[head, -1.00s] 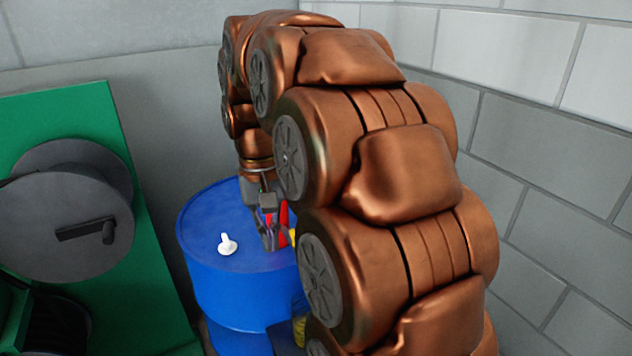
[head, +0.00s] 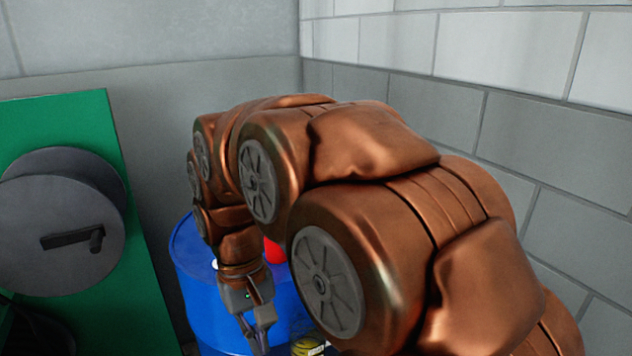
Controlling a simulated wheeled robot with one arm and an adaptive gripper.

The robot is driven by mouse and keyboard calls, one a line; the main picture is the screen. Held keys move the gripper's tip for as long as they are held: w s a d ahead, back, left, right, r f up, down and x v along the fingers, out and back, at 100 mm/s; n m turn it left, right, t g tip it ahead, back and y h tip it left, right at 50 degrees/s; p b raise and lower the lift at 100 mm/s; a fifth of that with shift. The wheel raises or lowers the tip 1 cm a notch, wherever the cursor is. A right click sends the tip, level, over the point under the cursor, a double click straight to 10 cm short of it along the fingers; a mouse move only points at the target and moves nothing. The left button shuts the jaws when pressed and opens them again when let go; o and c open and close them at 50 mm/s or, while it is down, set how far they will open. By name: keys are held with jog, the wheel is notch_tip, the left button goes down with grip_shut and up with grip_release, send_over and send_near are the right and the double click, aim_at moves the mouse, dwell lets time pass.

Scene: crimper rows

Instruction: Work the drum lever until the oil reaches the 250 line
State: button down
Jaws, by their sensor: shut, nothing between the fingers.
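The blue drum (head: 190,272) stands behind my arm, and much of its top is hidden by the arm. A red part (head: 273,251) shows at the drum's top, just right of my wrist; I cannot tell whether it belongs to the lever. A small white cap (head: 214,264) peeks out at the left of my wrist. My gripper (head: 258,346) points down in front of the drum's near side, near the bottom edge of the picture. It is shut and empty. No lever, oil or 250 line can be made out.
A green panel (head: 125,210) with a grey round reel (head: 60,225) and black crank stands at the left. A yellow and black item (head: 307,346) sits low, right of my gripper. Grey block walls (head: 540,130) close in the right and back.

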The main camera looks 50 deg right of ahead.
jog(key=shift+s+a+f, duration=0.2)
jog(key=shift+s+f, duration=0.05)
jog(key=shift+f, duration=0.2)
jog(key=shift+s+a+f, duration=0.2)
jog(key=shift+f, duration=0.2)
dwell(0.9)
jog(key=s+a+f+n, duration=0.3)
jog(key=s+a+f, duration=0.2)
jog(key=s, duration=0.4)
jog(key=shift+f+h, duration=0.3)
jog(key=shift+f, duration=0.3)
jog(key=shift+a+n, duration=0.25)
jog(key=shift+n, duration=0.05)
